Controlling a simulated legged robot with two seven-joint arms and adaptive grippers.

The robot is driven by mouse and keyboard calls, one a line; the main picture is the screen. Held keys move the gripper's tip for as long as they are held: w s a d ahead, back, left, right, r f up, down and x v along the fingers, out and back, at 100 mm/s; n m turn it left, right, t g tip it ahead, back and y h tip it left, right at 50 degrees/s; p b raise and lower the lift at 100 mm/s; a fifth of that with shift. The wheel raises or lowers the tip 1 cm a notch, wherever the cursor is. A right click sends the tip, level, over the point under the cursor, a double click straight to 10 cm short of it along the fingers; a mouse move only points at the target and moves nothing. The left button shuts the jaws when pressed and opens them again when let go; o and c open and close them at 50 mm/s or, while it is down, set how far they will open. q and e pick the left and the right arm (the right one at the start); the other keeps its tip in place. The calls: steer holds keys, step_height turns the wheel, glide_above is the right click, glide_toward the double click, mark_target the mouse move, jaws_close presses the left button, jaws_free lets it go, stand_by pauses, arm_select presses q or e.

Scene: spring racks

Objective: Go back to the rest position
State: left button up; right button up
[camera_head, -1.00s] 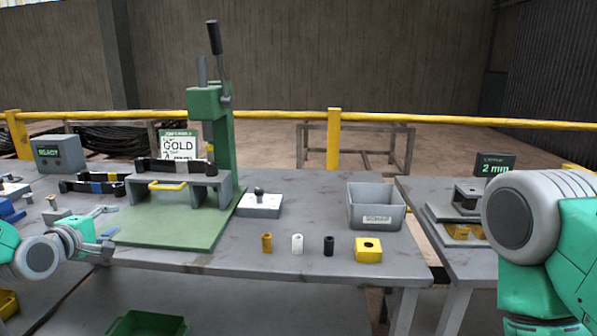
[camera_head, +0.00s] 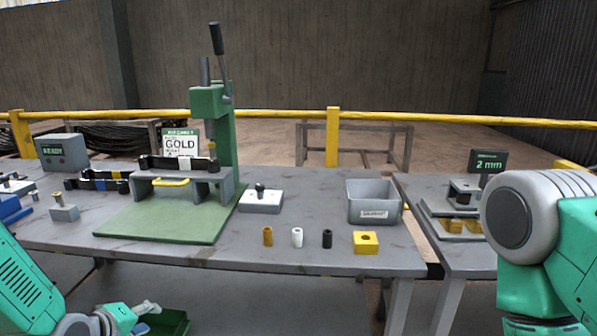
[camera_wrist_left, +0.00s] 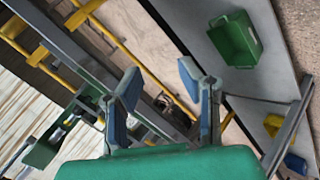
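My left gripper (camera_head: 142,318) is low in front of the table at the lower left of the head view, partly cut off by the bottom edge. In the left wrist view my left gripper (camera_wrist_left: 157,95) shows two blue-padded fingers spread apart with nothing between them. My right arm stands at the right edge of the head view; its gripper is out of view. The green press (camera_head: 226,130) stands upright on its green base at the table's left part, with a GOLD sign (camera_head: 180,146) behind it.
The table (camera_head: 330,215) holds a grey bin (camera_head: 373,204), yellow, white and black sleeves, and a yellow block (camera_head: 366,242). A green bin (camera_wrist_left: 237,38) lies on a lower surface near my left gripper. A second table with a 2 mm display (camera_head: 488,161) stands at right.

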arm_select(q)
steer(key=s+d+f+m+g, duration=0.3)
steer(key=s+f, duration=0.2)
steer(key=s, duration=0.4)
steer(key=s+d+f+m+g, duration=0.2)
steer(key=s+f+m, duration=0.1)
steer(key=s+f, duration=0.4)
steer(key=s+f+m+g+y, duration=0.1)
steer(key=s+m+g, duration=0.3)
steer(key=s, duration=1.4)
steer(key=shift+s+a+f+m+y, duration=0.15)
steer(key=shift+s+f+m+y, duration=0.15)
steer(key=shift+m+y, duration=0.3)
